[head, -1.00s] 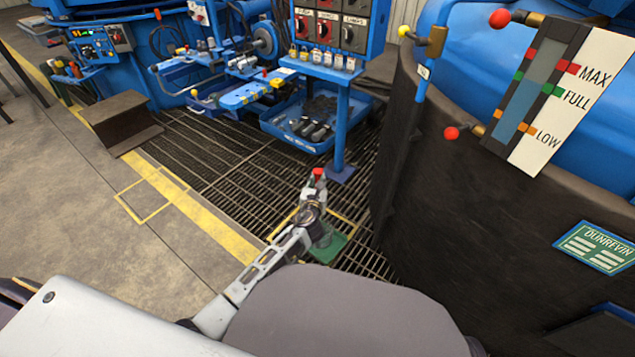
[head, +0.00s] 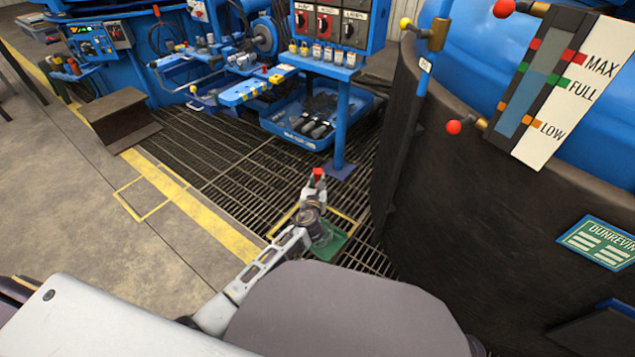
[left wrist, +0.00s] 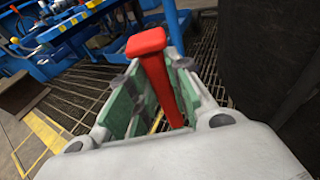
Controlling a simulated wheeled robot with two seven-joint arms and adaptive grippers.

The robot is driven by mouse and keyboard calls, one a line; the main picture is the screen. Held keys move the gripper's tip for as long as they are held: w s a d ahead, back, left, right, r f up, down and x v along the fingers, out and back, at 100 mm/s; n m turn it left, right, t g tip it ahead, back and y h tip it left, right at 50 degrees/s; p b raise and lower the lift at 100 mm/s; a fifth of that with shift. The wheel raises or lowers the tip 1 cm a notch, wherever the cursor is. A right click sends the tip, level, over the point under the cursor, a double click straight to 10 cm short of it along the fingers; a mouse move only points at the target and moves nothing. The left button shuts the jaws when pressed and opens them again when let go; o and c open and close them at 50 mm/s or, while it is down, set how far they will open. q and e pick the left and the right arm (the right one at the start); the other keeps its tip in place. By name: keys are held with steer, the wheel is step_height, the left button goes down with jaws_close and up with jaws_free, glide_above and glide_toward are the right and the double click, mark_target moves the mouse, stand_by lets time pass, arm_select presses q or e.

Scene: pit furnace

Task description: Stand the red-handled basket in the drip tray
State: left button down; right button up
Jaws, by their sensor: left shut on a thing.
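My left gripper (head: 316,188) is below the middle of the head view, above the dark floor grating. It is shut on a red handle (head: 318,172), taken to be that of the red-handled basket. In the left wrist view the red handle (left wrist: 152,60) stands up between the fingers of my left gripper (left wrist: 150,80). The basket's body is not clearly visible. A flat green thing (head: 331,246) lies under my left arm, partly hidden by it; I cannot tell whether it is the drip tray. My right gripper is not in view.
A blue tray (head: 276,131) with several grey and dark parts stands beyond my gripper. A blue post (head: 340,125) with a switch panel (head: 325,22) rises beside it. A large dark tank wall (head: 450,180) bounds the right side. Bare grating (head: 225,165) lies left.

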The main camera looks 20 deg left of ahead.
arm_select(q)
steer(key=shift+f+b, duration=0.65)
steer(key=shift+f, duration=0.25)
stand_by(1.3)
steer(key=c, duration=1.4)
jaws_free()
steer(key=o, duration=0.3)
steer(key=shift+s+f, duration=0.1)
steer(key=shift+f, duration=0.2)
steer(key=o, duration=0.5)
steer(key=shift+r, duration=0.1)
steer(key=shift+c, duration=0.2)
steer(key=shift+r, duration=0.1)
